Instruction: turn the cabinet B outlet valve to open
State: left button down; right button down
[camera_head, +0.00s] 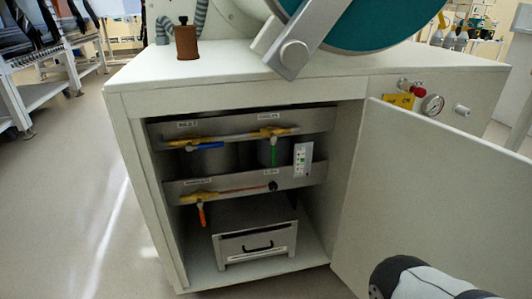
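The open cabinet (117,120) shows two grey rails with yellow brass valves on them. The upper left valve (186,143) has a blue lever lying along the pipe. The upper right valve (273,131) has a green lever (274,154) hanging down, across its pipe. The lower left valve (198,197) has an orange lever (202,215) hanging down. A dark round knob (272,186) sits at the right end of the lower pipe. The labels are too small to read, so I cannot tell which is the outlet valve. Neither gripper shows; a white and black arm part of mine is at lower right.
The cabinet door (432,190) stands open to the right. A grey drawer box (255,243) with a black handle sits on the cabinet floor. A white indicator panel (303,160) is beside the green lever. A gauge (433,105) and red knob are on the front. Floor at left is clear.

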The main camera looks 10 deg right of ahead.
aim_at(274, 138)
jog(key=i+l+u, duration=0.2)
jog(key=l, duration=0.15)
jog(key=i+l+u, duration=0.15)
jog(key=l, duration=0.15)
jog(key=i+l+u, duration=0.2)
jog(key=l, duration=0.2)
jog(key=k+j, duration=0.05)
jog(key=k, duration=0.05)
